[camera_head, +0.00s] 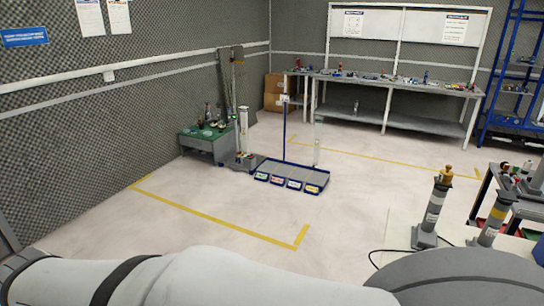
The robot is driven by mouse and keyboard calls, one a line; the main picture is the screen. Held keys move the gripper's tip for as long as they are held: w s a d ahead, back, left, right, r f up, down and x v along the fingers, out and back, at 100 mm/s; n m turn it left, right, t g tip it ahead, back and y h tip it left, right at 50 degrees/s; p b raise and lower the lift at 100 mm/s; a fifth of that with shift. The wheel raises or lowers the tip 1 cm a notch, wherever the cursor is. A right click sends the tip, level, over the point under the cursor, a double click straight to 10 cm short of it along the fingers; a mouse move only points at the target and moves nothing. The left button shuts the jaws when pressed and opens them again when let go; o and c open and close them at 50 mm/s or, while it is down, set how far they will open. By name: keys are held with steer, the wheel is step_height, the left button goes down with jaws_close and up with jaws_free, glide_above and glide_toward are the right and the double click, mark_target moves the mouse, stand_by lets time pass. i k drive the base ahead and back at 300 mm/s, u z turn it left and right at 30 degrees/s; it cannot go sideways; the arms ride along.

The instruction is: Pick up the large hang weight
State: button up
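I cannot make out with certainty which thing is the large hang weight. Two upright grey-and-white banded posts stand on a pale surface at the right. The nearer-middle post (432,213) has a brass-coloured top, and the other post (493,221) is tilted in the picture and shows a yellow band. Small items on the far bench and the green-topped table are too small to name. My gripper is out of view; only pale links of my arm cross the bottom.
A low blue-edged platform (314,177) with labelled bins stands mid-floor, near a green-topped table (197,143). A long workbench (405,82) lines the back wall. A blue shelf rack (507,78) is at far right. The yellow-marked floor (225,195) is largely clear.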

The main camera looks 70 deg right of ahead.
mark_target(444, 176)
steer(key=i, duration=1.2)
steer(key=z, duration=2.85)
steer(key=i, duration=4.2)
steer(key=z, duration=1.2)
